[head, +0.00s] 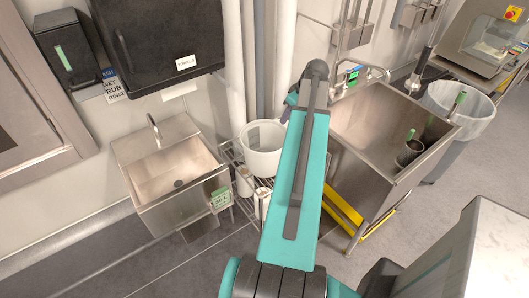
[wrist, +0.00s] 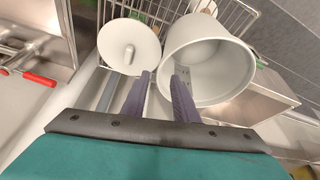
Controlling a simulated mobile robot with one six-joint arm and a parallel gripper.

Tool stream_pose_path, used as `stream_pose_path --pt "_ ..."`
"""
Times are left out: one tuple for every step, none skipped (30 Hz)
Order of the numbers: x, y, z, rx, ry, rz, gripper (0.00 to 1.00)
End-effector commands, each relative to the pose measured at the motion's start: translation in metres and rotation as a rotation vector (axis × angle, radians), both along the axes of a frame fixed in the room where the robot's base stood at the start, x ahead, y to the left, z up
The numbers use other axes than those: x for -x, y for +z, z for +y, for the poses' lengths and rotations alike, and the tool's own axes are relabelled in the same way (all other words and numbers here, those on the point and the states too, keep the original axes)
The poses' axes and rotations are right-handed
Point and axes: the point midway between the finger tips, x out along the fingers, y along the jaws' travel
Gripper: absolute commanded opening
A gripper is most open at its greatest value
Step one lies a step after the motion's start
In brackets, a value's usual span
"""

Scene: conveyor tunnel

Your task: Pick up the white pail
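The white pail (head: 263,137) stands on a wire rack between the two sinks, its right side partly behind my arm in the head view. In the wrist view the pail (wrist: 232,72) is large, with its open mouth toward the camera. My gripper (wrist: 161,78) is open, with a gap between its two grey-purple fingers. The right finger overlaps the pail's near left rim in the picture, and the left finger lies outside it. Whether either finger touches the pail cannot be told. In the head view my arm hides most of the gripper.
A round white lid-like disc (wrist: 128,45) lies left of the pail. The wire rack (wrist: 236,14) surrounds them. A small sink (head: 170,168) is at left, a large steel sink (head: 365,125) at right. A black dispenser (head: 165,40) hangs above, and pipes (head: 236,60) run behind.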

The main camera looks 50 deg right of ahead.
Motion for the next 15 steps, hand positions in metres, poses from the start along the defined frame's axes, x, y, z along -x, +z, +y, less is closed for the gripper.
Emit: stream_pose_path --pt "0.0 0.0 0.0 0.0 0.0 0.0 0.27" --pt "0.0 0.0 0.0 0.0 0.0 0.0 0.27" --pt "0.0 0.0 0.0 0.0 0.0 0.0 0.27" --pt "0.0 0.0 0.0 0.0 0.0 0.0 0.27" --pt "-0.001 0.0 0.0 0.0 0.0 0.0 0.27" --pt "-0.001 -0.001 0.0 -0.001 0.0 0.0 0.27" --pt "-0.002 -0.001 0.0 -0.001 0.001 0.0 0.27" --pt "-0.002 -0.002 0.0 -0.001 0.001 0.0 0.27" --pt "-0.003 -0.003 0.0 -0.001 0.001 0.0 0.27" --pt "-0.004 -0.005 0.0 -0.001 0.001 0.0 0.27" --pt "-0.005 -0.006 0.0 -0.001 0.001 0.0 0.27" --pt "-0.006 -0.009 0.0 -0.001 0.002 0.0 0.27" --pt "-0.007 -0.011 0.0 -0.002 0.002 0.001 0.27" --pt "-0.007 -0.013 0.0 -0.002 0.002 0.001 0.27" --pt "-0.009 -0.015 0.0 -0.002 0.002 0.001 0.27"
